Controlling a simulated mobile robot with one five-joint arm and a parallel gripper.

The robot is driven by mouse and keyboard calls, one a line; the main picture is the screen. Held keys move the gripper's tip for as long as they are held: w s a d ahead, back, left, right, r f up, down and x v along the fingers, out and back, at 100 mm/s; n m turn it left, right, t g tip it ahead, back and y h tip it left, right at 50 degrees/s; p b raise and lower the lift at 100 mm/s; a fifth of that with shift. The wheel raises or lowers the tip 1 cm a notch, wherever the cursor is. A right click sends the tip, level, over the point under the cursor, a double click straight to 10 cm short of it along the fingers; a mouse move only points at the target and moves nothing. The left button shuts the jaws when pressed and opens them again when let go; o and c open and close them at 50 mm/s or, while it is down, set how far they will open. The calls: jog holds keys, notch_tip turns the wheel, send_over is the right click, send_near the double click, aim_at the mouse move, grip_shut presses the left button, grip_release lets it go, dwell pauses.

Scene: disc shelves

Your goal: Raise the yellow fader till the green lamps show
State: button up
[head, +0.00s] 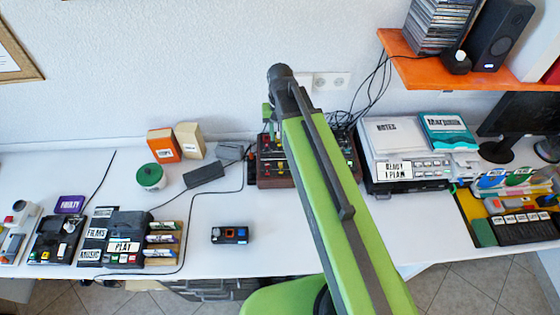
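A dark control box with brown sides (275,182) stands at the back of the white table, near the middle. My green arm crosses in front of it and hides much of its top. Small coloured caps show on its left part, red and yellowish among them. They are too small to tell which is the yellow fader or how high it stands. I cannot make out lit green lamps on it. My gripper (271,136) hangs from the far end of my arm, over the box's back left part. Its fingers are too small and partly hidden to read.
A black and orange device (230,235) lies in front on the left. A white-topped machine (393,140) stands close on the right, below an orange shelf (440,72). Cables lie behind the box.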

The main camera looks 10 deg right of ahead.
aim_at(280, 164)
notch_tip(280, 164, down, 16)
jog(key=b, duration=1.5)
jog(key=shift+s+f, duration=0.1)
jog(key=shift+f, duration=0.05)
grip_shut()
